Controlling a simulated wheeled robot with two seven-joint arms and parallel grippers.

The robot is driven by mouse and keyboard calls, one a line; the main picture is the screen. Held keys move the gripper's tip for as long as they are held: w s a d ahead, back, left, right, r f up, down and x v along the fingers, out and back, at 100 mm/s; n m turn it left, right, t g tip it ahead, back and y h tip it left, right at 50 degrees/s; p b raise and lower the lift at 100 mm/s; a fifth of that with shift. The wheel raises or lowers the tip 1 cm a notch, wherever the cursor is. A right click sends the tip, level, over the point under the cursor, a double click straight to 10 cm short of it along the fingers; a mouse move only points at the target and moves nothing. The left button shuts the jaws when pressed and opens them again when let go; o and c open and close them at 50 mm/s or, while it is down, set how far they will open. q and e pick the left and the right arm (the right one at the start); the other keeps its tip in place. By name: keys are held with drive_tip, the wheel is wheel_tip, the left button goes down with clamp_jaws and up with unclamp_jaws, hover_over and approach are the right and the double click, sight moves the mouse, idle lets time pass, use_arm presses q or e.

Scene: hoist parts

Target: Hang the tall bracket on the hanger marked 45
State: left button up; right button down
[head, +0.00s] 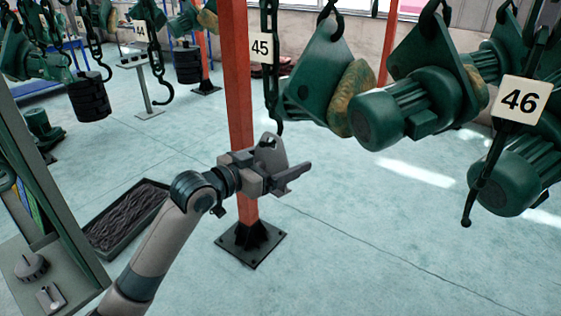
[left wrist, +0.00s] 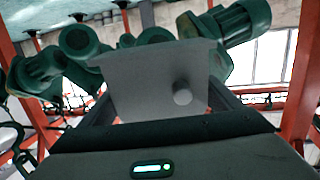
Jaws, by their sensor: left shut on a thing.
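The tall bracket (head: 271,149) is a grey plate with a rounded top and a hole near it. My left gripper (head: 287,178) is shut on its lower part and holds it roughly upright in the air. In the left wrist view the bracket (left wrist: 140,88) is a broad grey plate between the fingers, with a short round stub on its face. The hanger marked 45 (head: 271,84) is a dark chain with a white tag (head: 261,48). Its lower end comes down right at the bracket's top; I cannot tell whether they touch. My right gripper is not in view.
An orange post (head: 238,100) stands just left of the hanger. Green motors (head: 400,112) hang close on the right, beside a tag marked 46 (head: 522,99). A dark tray (head: 125,218) lies on the floor at the left. The floor at front right is clear.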

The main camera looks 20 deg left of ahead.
use_arm(q)
drive_tip(key=shift+f, duration=0.3)
idle(0.9)
idle(0.4)
drive_tip(key=o, duration=1.6)
drive_tip(key=shift+c, duration=0.2)
drive_tip(key=shift+o, duration=0.6)
drive_tip(key=shift+s+f, duration=0.1)
drive_tip(key=shift+f, duration=0.05)
drive_tip(key=shift+s+a+b, duration=0.25)
drive_tip(key=shift+s+b, duration=0.05)
drive_tip(key=shift+s, duration=0.05)
drive_tip(key=b+v, duration=0.1)
drive_tip(key=v, duration=1.5)
drive_tip(key=shift+s+r, duration=0.25)
drive_tip(key=shift+a, duration=0.1)
